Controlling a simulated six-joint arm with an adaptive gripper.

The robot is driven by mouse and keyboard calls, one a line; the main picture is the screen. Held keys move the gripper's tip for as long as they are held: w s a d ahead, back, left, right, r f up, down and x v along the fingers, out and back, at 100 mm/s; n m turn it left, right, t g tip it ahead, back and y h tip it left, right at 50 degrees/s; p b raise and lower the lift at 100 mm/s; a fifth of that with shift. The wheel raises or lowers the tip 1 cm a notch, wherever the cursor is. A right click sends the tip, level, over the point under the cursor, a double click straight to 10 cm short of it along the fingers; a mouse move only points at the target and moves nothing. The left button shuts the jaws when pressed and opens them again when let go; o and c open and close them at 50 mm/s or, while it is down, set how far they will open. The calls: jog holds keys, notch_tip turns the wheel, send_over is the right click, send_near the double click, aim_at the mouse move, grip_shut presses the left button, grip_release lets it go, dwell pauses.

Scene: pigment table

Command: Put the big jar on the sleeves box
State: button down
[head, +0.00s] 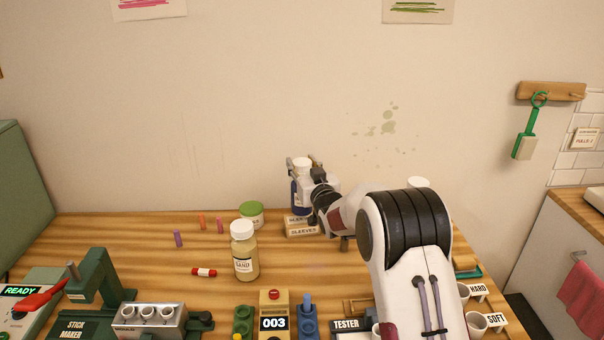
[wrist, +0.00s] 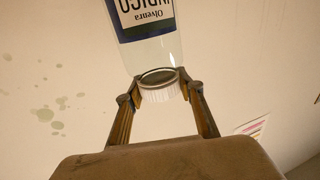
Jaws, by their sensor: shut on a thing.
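The big jar (head: 301,201) is tall, with a white cap, a dark blue lower part and an indigo label. My gripper (head: 304,164) is shut on it near the cap. The wrist view shows the jar (wrist: 148,50) upside down in the picture, its ridged cap between my two fingers (wrist: 160,97). The sleeves box (head: 303,232) is small and pale, lettered on top and front, near the back of the table. The jar's base appears at or just above the box's top; I cannot tell whether they touch. My arm hides the box's right side.
Small coloured sticks (head: 202,222) and a red-and-white piece (head: 204,272) are further left. Machines and a tester (head: 346,324) line the front edge.

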aim_at(302, 173)
jog(key=shift+f, duration=1.45)
jog(key=c, duration=1.3)
grip_release()
jog(key=shift+f, duration=0.15)
jog(key=shift+r, duration=0.2)
jog(key=shift+s, duration=0.15)
jog(key=shift+v, duration=5.9)
